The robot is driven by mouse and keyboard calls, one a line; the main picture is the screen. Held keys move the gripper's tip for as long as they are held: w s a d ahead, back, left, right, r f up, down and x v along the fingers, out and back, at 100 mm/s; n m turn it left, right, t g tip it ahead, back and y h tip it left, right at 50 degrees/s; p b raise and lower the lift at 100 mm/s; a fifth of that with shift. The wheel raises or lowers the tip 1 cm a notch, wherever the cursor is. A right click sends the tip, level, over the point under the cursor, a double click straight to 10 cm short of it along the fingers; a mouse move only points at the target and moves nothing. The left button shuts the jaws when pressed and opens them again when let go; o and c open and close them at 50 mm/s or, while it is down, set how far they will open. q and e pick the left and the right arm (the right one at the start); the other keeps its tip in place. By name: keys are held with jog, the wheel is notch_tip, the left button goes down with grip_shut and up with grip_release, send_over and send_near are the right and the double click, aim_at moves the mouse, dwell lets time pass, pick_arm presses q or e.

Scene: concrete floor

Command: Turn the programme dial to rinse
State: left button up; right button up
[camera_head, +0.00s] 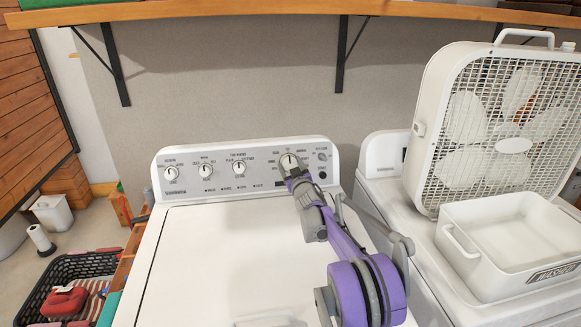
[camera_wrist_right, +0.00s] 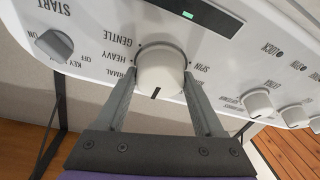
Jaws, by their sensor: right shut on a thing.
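The programme dial (camera_head: 288,160) is the large white knob at the right of the washing machine's panel (camera_head: 215,170). In the right wrist view the dial (camera_wrist_right: 161,70) shows upside down, with HEAVY, NORMAL, GENTLE and SPIN readable around it; I cannot make out a rinse label. Its dark pointer mark points down there, which is upward on the panel. My right gripper (camera_head: 291,173) has a finger on each side of the dial and is shut on it, also in the wrist view (camera_wrist_right: 162,88). The purple right arm covers part of the lid. My left gripper is not in view.
Three smaller knobs (camera_head: 239,168) sit left on the panel; a START switch (camera_wrist_right: 53,44) is beside the dial. A box fan (camera_head: 436,150) and white tub (camera_head: 470,262) stand on the right machine. A shelf (camera_head: 240,12) hangs above. A black basket (camera_head: 90,263) is at lower left.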

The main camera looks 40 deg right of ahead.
jog(key=n+y+b, duration=0.1)
jog(key=n+b, duration=0.1)
jog(key=n, duration=0.1)
jog(key=shift+d+f+n+y, duration=0.1)
jog(key=shift+n+y, duration=0.2)
jog(key=shift+n, duration=0.1)
jog(key=n+y+b, duration=0.1)
jog(key=n, duration=0.2)
jog(key=n+y, duration=0.1)
jog(key=n, duration=0.4)
jog(key=shift+g+y, duration=0.3)
jog(key=shift+y, duration=0.1)
jog(key=n, duration=0.1)
jog(key=n+g, duration=0.1)
jog(key=n, duration=0.3)
jog(key=shift+r+g+y, duration=0.25)
jog(key=shift+g+y, duration=0.05)
jog(key=shift+y, duration=0.1)
jog(key=shift+n, duration=0.4)
jog(key=o, duration=1.4)
jog(key=shift+s, duration=0.1)
